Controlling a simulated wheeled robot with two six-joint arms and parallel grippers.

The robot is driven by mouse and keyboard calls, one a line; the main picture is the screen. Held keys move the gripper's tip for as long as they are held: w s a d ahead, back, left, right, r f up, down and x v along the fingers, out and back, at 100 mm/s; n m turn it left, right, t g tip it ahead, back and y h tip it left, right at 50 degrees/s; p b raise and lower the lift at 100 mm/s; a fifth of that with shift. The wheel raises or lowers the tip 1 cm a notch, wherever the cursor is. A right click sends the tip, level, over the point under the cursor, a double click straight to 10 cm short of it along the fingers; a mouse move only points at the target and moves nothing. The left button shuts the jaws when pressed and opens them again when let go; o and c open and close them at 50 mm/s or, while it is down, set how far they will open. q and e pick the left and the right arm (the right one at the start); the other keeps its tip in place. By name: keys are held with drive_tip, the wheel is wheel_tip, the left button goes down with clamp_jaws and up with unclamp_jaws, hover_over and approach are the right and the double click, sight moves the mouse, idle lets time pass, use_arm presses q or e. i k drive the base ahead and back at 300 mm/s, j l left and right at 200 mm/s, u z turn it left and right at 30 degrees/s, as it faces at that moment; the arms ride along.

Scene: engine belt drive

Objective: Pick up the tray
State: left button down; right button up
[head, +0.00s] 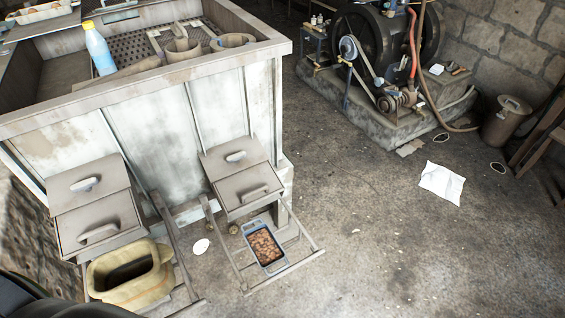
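A small blue-grey tray (275,269) with handles at its ends shows at the lower middle of the head view. It is filled with brown, rounded lumps (264,245). The tray rests on a low metal rail frame (308,257) in front of the right-hand hatch of a large white-grey cabinet. Neither of my grippers is in view. A dark shape at the lower left corner is cut off, and I cannot tell what it is.
The worn cabinet (160,125) has two hatches and carries a blue bottle (98,48) and pots on top. A yellowish tub (132,296) stands left of the tray. An engine with a flywheel (362,45) stands at the back right. Open floor lies right of the tray.

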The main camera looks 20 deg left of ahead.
sight(262, 242)
drive_tip(key=u, duration=0.75)
